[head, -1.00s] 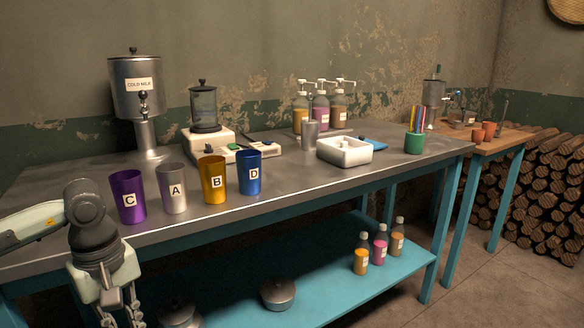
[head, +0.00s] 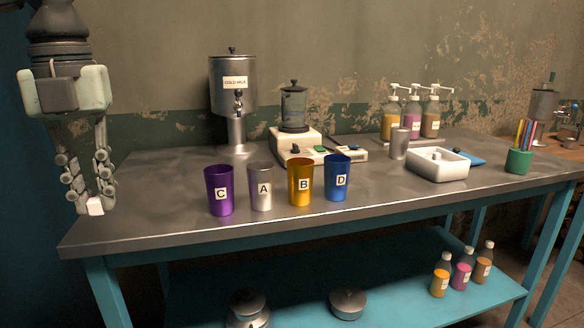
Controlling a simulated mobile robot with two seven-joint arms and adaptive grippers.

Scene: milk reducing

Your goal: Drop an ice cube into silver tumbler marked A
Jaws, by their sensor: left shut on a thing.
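My left gripper (head: 94,206) points down at the left of the head view, shut on a small white ice cube (head: 95,207) between its fingertips. It appears near the left end of the metal table, left of the cups. The silver tumbler marked A (head: 260,187) stands upright on the table, between the purple tumbler C (head: 219,191) and the gold tumbler B (head: 300,182). The blue tumbler D (head: 337,178) is at the right end of this row. The inside of tumbler A is mostly hidden. My right gripper is not in view.
A white box (head: 438,166), a plain metal cup (head: 399,143) and pump bottles (head: 413,119) are to the right. The table front (head: 170,215) left of tumbler C is clear.

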